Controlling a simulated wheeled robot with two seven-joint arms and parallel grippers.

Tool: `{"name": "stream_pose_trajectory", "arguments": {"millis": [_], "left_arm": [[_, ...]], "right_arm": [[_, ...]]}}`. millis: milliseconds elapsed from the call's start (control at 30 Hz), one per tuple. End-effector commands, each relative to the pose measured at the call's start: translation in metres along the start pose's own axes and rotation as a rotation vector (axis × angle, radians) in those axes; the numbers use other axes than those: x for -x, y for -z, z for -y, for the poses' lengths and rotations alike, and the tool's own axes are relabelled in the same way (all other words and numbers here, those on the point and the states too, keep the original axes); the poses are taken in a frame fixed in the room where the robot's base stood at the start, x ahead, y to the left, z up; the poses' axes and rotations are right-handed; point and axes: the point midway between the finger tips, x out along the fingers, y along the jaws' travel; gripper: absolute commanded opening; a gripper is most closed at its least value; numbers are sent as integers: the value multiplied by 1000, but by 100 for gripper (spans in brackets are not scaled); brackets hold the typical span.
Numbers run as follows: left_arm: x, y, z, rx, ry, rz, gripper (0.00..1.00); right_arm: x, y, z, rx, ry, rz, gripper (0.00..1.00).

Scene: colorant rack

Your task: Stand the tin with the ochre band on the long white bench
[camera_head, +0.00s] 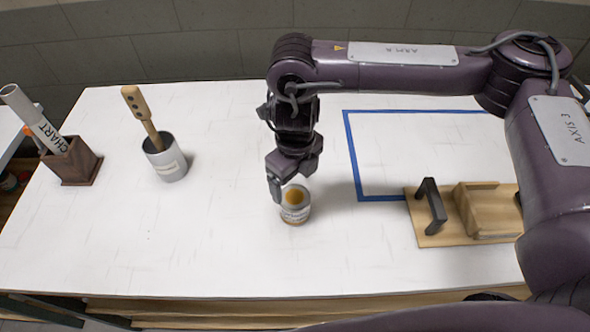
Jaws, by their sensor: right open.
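A small tin (295,213) with an ochre top, a pale printed label and a brownish-ochre strip low on its side appears to stand upright on the long white bench (190,240), near the middle. My right gripper (291,184) is open and points down at the tin from above. One finger is at the tin's upper left edge and the other is behind its upper right. I cannot tell whether either finger touches it. My left gripper is not in view.
A grey cup (166,165) with a wooden-handled tool and a brown holder (73,163) with a rolled chart stand at the left. A blue outline (352,155) marks the bench at the right, beside a wooden tray (430,239) with a black handle. The front left of the bench is clear.

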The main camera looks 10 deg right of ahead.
Motion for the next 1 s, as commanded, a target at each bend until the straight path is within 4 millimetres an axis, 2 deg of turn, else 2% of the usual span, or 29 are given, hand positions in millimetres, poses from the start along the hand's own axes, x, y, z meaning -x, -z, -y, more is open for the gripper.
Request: {"name": "stream_pose_trajectory", "arguments": {"millis": [100,267,1000], "left_arm": [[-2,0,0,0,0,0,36],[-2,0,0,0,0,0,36],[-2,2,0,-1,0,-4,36]], "right_arm": [[14,-1,1,0,2,3,86],[22,0,0,0,1,0,86],[23,0,0,0,-1,0,86]]}}
